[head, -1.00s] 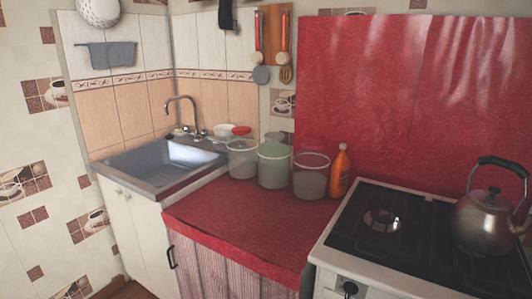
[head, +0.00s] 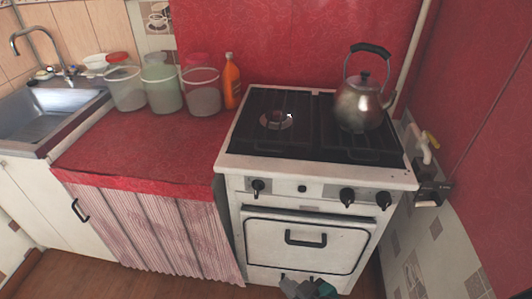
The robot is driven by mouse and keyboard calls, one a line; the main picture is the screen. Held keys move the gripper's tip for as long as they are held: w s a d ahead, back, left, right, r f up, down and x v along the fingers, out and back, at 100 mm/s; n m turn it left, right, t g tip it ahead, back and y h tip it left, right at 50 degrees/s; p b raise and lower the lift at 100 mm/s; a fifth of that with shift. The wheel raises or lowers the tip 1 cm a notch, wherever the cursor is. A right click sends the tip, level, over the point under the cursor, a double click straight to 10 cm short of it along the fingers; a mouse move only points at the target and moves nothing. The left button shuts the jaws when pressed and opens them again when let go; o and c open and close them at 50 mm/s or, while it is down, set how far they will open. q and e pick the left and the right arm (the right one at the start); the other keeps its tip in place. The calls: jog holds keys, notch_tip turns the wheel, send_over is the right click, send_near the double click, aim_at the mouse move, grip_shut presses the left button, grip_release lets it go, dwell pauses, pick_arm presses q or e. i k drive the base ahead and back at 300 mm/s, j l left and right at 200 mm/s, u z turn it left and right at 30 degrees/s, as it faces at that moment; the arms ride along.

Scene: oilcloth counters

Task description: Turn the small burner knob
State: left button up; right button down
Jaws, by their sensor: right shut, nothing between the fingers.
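The white stove (head: 232,165) stands at centre right, with black grates on top. Its front panel carries a black knob (head: 258,187) at the left, a small dark button (head: 301,188), and two black knobs at the right, one inner (head: 347,196) and one outer (head: 383,200). I cannot tell which knob serves the small burner. A round burner (head: 277,119) shows at the left of the top. My right gripper (head: 306,287) is at the bottom edge, low before the oven door, partly cut off. It is shut and empty, apart from the knobs. My left gripper is out of view.
A metal kettle (head: 358,106) sits on the stove's right side. An orange bottle (head: 231,82) and several lidded containers stand on the red counter (head: 140,145). The oven handle (head: 305,239) juts out. A dark fitting (head: 432,188) is beside the stove's right edge.

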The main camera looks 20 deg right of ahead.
aim_at(383, 198)
jog(key=j+z, duration=0.1)
jog(key=z, duration=0.8)
jog(key=j+z, duration=0.85)
jog(key=k+j+z, duration=0.1)
jog(key=j, duration=0.35)
jog(key=j+z, duration=0.1)
jog(key=j, duration=0.35)
jog(key=k+j+z, duration=0.1)
jog(key=j, duration=0.35)
jog(key=k, duration=0.1)
